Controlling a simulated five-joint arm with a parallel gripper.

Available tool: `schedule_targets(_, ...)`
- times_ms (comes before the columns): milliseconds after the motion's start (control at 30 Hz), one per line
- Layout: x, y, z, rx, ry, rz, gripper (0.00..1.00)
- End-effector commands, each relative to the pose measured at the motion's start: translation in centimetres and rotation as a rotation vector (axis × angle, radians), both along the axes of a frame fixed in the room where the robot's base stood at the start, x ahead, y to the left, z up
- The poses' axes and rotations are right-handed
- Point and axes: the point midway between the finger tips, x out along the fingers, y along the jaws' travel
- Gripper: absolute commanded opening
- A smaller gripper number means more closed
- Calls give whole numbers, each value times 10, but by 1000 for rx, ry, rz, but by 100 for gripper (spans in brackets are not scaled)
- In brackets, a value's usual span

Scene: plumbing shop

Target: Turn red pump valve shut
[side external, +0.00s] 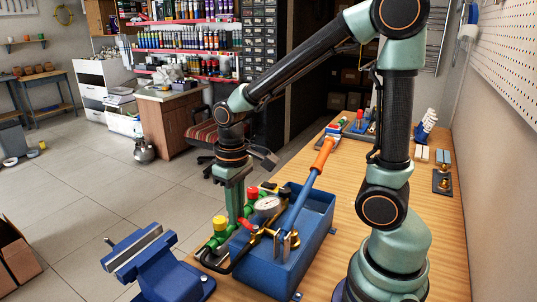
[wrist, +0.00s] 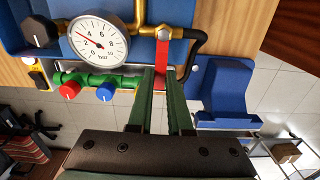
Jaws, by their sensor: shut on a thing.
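The red pump valve lever (wrist: 162,58) is in the wrist view, at the right end of the brass fitting on the blue pump tank (wrist: 40,15). It hangs downward from its pivot, roughly across the short brass pipe. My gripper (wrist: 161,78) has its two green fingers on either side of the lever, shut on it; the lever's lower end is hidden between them. In the side view my gripper (side external: 237,220) reaches down at the near left end of the blue tank (side external: 312,240). There the red lever (side external: 245,224) shows only as a small piece beside the fingers.
A white pressure gauge (wrist: 95,40) and a green pipe with red (wrist: 70,90) and blue (wrist: 105,92) knobs lie left of the lever. A black hose (wrist: 200,45) curves close on its right. A blue vise (side external: 150,262) stands near the tank. The orange-gripped pump handle (side external: 323,155) rises above it.

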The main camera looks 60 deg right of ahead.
Motion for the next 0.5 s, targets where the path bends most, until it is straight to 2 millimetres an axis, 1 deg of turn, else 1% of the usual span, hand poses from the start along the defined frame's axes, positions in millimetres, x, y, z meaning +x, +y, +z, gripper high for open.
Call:
schedule_targets(33,0,-2,1,0,-1,-6,29)
schedule_targets(67,0,-2,1,0,-1,-6,40)
schedule_targets(100,0,-1,1,0,-1,-5,48)
schedule_targets(367,0,-1,0,0,0,-2,48)
schedule_targets(500,1,-1,6,0,-3,-1,48)
